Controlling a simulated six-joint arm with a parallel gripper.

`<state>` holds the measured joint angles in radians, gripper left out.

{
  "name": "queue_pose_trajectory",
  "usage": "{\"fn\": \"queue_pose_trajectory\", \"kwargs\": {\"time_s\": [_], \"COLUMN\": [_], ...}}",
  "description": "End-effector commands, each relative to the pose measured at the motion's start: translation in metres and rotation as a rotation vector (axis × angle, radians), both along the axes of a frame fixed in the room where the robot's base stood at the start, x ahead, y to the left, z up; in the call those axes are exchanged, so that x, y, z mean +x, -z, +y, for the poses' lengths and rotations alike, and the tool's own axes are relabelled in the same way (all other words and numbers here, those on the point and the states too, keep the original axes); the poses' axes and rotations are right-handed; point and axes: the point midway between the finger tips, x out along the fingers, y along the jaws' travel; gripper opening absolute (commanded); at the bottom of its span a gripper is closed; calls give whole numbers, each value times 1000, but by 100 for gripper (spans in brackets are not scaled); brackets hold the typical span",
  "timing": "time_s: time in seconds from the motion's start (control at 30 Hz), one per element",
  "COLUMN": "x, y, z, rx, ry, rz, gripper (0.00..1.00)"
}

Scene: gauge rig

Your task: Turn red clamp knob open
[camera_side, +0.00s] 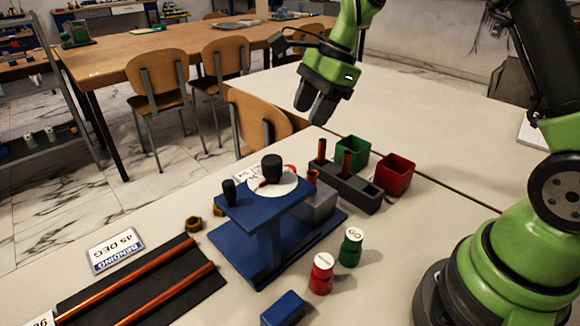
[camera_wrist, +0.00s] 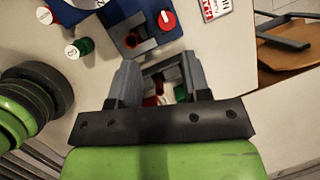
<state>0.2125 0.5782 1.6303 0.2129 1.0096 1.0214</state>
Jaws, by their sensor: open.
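The red clamp knob (camera_wrist: 166,20) is a round red disc with a pale mark on it, at the top of the wrist view. It sits beside a grey clamp (camera_wrist: 140,38) with an orange-brown piece in it, on the blue rig (camera_wrist: 122,35). My gripper (camera_side: 312,105) is open and empty, high above the table and behind the rig. In the wrist view my gripper (camera_wrist: 158,64) is apart from the knob.
A grey rack (camera_side: 350,190) with copper rods stands right of the rig, by green (camera_side: 352,150) and red (camera_side: 394,174) bins. A red bottle (camera_side: 321,273) and green bottle (camera_side: 350,247) stand in front. A black knob (camera_side: 272,168) rises from the rig top.

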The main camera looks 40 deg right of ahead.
Motion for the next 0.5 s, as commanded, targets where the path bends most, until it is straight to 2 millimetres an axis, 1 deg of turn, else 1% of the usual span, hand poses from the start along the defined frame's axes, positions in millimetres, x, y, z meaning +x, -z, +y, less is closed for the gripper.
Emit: {"fn": "queue_pose_trajectory", "kwargs": {"time_s": [0.03,0.1,0.2,0.3,0.37,0.5], "x": [6,11,16,18,18,21], "y": [15,29,41,49,55,76], "z": [-4,-7,-10,-9,-7,2], "rx": [22,47,67,74,74,73], "ry": [54,117,169,188,189,185], "rz": [39,78,110,123,124,125], "gripper": [44,44,44,44,44,44]}}
